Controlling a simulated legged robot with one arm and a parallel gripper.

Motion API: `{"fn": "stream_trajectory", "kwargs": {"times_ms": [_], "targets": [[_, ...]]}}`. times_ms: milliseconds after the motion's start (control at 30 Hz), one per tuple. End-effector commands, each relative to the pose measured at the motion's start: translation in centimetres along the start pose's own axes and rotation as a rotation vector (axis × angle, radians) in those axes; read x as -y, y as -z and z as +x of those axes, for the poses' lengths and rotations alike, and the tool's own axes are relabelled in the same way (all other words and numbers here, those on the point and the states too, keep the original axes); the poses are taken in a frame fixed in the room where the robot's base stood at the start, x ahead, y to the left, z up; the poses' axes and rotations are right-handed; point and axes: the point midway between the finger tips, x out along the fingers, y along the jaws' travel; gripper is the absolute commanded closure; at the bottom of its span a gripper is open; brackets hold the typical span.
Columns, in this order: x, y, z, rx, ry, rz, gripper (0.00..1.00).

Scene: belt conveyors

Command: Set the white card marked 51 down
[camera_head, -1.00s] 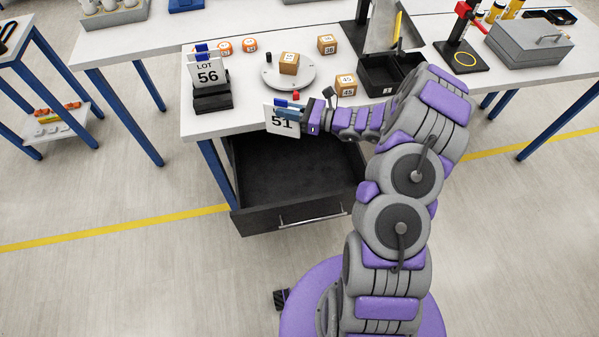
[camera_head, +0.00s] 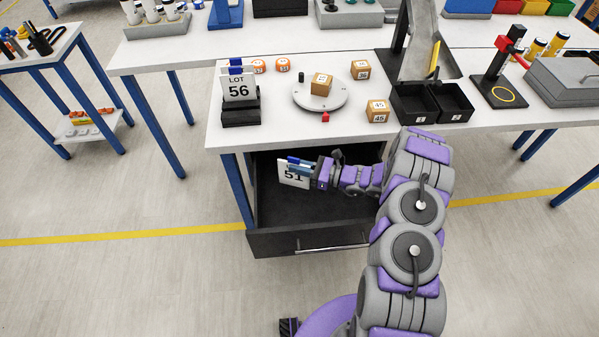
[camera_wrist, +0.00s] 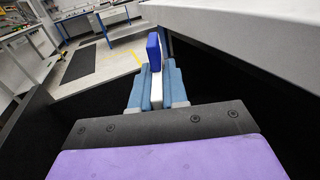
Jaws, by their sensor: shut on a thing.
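The white card marked 51 (camera_head: 293,180) is upright, over the open dark drawer (camera_head: 282,241) in the head view. My gripper (camera_head: 301,165) is shut on the card's upper part, near its blue tab. In the wrist view my gripper (camera_wrist: 157,92) has its two blue-grey fingers on either side of the thin white card (camera_wrist: 156,90), with the blue tab (camera_wrist: 154,52) sticking up between them. The card's lower edge seems to be within the drawer opening, but I cannot tell whether it touches the drawer floor.
The white table (camera_head: 222,136) overhangs the drawer's back. On it stand a LOT 56 card (camera_head: 239,88) in a black holder (camera_head: 240,112), a round turntable (camera_head: 335,99) with a cardboard cube, more cubes and black bins (camera_head: 415,104). The drawer looks otherwise empty.

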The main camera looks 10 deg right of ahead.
Motion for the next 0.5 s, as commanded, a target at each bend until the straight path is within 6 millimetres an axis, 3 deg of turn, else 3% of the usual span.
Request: {"fn": "stream_trajectory", "kwargs": {"times_ms": [133,500], "targets": [[0.0,2.2,-0.1,-0.001,0.000,0.001,1.00],[0.1,2.4,-0.1,0.001,0.000,0.001,1.00]]}}
